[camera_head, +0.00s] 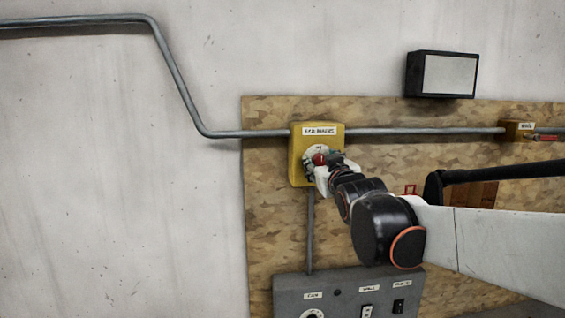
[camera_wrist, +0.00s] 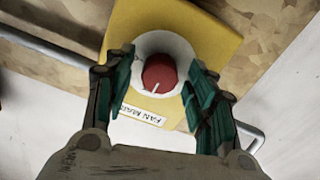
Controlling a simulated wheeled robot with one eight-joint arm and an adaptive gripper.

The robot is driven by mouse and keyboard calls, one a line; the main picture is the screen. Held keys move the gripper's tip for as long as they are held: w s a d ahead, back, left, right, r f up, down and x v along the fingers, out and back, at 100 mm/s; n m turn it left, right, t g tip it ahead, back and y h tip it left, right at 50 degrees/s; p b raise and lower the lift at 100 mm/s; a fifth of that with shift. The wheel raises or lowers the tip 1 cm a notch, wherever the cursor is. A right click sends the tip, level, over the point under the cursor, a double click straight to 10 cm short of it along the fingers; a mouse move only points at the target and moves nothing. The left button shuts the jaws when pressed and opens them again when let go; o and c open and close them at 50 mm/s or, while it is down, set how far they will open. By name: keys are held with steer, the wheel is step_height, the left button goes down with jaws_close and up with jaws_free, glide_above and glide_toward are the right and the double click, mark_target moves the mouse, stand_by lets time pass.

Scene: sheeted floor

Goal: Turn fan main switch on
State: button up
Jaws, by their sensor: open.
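The fan main switch is a yellow box (camera_head: 299,160) on the chipboard panel, with a label at its top. In the wrist view the yellow box (camera_wrist: 205,30) appears upside down, with a red round knob (camera_wrist: 159,74) on a white disc and a partly readable "FAN" label. The red knob (camera_head: 319,159) also shows in the head view, partly covered by my gripper (camera_head: 321,168). In the wrist view my gripper (camera_wrist: 160,95) is open, with one teal-padded finger on each side of the knob. I cannot tell whether the fingers touch it.
A grey panel (camera_head: 290,290) with a dial and switches sits below the yellow box. A black-framed box (camera_head: 449,75) is at the upper right. The left wall is bare apart from conduit.

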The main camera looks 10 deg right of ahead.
steer(key=c, duration=1.1)
steer(key=shift+o, duration=0.2)
steer(key=shift+m, duration=0.3)
steer(key=m+b, duration=0.1)
steer(key=m, duration=0.2)
steer(key=shift+m, duration=0.4)
steer(key=m+b, duration=0.1)
steer(key=m, duration=0.3)
steer(key=shift+m, duration=0.3)
steer(key=m+b, duration=0.1)
steer(key=m, duration=0.7)
steer(key=shift+m, duration=0.4)
steer(key=shift+b, duration=0.3)
